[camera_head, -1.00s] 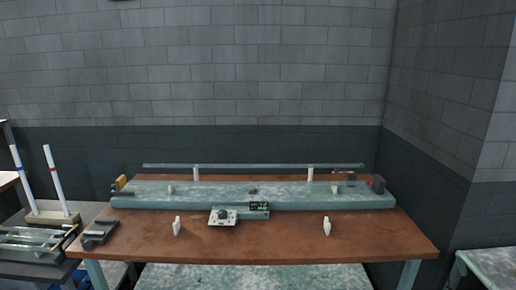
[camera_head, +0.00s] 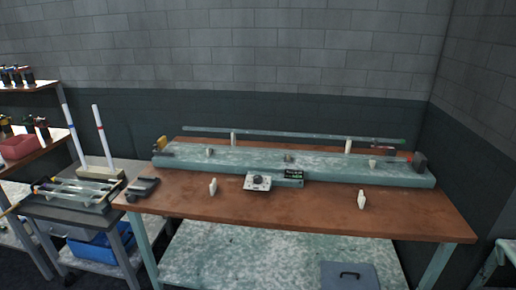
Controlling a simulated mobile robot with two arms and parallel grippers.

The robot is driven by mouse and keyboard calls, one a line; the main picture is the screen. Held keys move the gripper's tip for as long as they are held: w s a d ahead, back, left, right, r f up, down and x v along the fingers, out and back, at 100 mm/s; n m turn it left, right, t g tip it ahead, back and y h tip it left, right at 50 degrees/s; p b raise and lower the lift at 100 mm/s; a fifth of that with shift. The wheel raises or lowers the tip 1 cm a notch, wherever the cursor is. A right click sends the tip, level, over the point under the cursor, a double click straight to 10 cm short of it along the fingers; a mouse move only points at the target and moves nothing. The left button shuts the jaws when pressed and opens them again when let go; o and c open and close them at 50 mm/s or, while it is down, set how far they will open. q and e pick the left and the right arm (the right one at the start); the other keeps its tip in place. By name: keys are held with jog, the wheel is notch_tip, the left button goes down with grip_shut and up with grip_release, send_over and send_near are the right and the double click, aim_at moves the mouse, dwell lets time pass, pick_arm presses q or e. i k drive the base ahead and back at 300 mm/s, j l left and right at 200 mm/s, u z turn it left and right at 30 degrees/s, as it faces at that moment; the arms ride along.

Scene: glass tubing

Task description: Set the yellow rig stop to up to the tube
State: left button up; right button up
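The yellow rig stop (camera_head: 160,145) appears as a small yellow piece at the left end of the long pale green rig (camera_head: 225,164) on the brown table. A long thin tube or rod (camera_head: 290,134) runs left to right above the back of the rig, near two pale posts (camera_head: 234,138). I cannot tell at this size whether it rests on them. The yellow stop sits left of the rod's left end, apparently apart from it. Neither of my grippers is in view.
A control box (camera_head: 258,182) with a knob sits at the rig's front. Two small white pegs (camera_head: 213,187) stand on the brown table (camera_head: 310,210). At left, a side table holds a rack with two upright tubes (camera_head: 99,134) and a tray (camera_head: 85,192) of tubes.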

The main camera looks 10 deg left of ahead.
aim_at(162, 143)
jog(key=i+j+u, duration=0.3)
jog(key=i+j, duration=0.55)
jog(key=j, duration=0.4)
jog(key=i+j+u, duration=0.3)
jog(key=i+j, duration=0.65)
jog(key=j, duration=0.15)
